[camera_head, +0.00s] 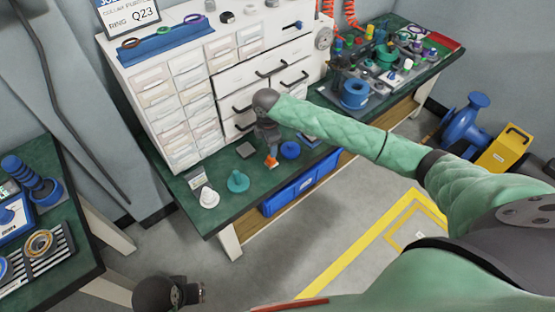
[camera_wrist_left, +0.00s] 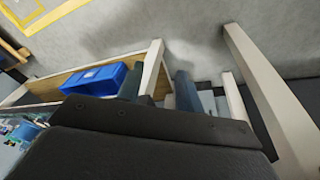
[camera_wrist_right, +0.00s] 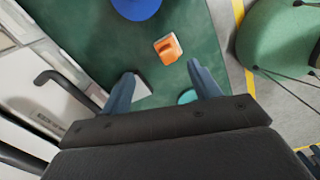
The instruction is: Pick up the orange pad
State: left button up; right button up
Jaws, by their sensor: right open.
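The orange pad (camera_head: 271,161) lies on the green bench top in front of the drawer cabinet. In the right wrist view the orange pad (camera_wrist_right: 168,48) shows a pale marking and lies ahead of the fingertips, roughly between their lines. My right gripper (camera_wrist_right: 163,80) is open and empty, pointing down at the bench; in the head view my right gripper (camera_head: 269,142) hangs just above the pad and partly covers it. My left gripper (camera_head: 199,293) is low at the bottom of the head view, away from the bench. In the left wrist view its fingers (camera_wrist_left: 158,86) stand apart with nothing between them.
A blue disc (camera_head: 290,149), a grey block (camera_head: 246,150), a teal knobbed part (camera_head: 237,181) and a white cone (camera_head: 208,197) stand near the pad. The drawer cabinet (camera_head: 185,95) with protruding handles rises close behind. A blue bin (camera_head: 300,187) sits below the bench top.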

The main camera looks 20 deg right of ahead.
aim_at(271, 159)
jog(key=shift+s+f+n+g, duration=0.1)
jog(key=shift+s+n+g, duration=0.2)
jog(key=shift+n, duration=0.4)
jog(key=shift+s+a+n, duration=0.1)
jog(key=shift+n, duration=0.3)
jog(key=shift+a+n, duration=0.15)
jog(key=shift+n, duration=0.45)
jog(key=shift+d+f, duration=0.2)
jog(key=shift+f, duration=0.85)
jog(key=shift+s+f+p, duration=0.1)
jog(key=shift+f+p, duration=0.45)
jog(key=shift+f, duration=0.25)
notch_tip(271, 159, down, 4)
jog(key=shift+d+p, duration=0.15)
jog(key=shift+p, duration=0.3)
jog(key=c, duration=1.1)
pick_arm(q)
jog(key=shift+w+a+f+g, duration=0.15)
jog(key=shift+a+f, duration=0.15)
jog(key=shift+f, duration=0.2)
jog(key=shift+a+f+g, duration=0.15)
jog(key=shift+a+f, duration=0.15)
jog(key=shift+f, duration=0.15)
pick_arm(e)
jog(key=shift+r, duration=0.1)
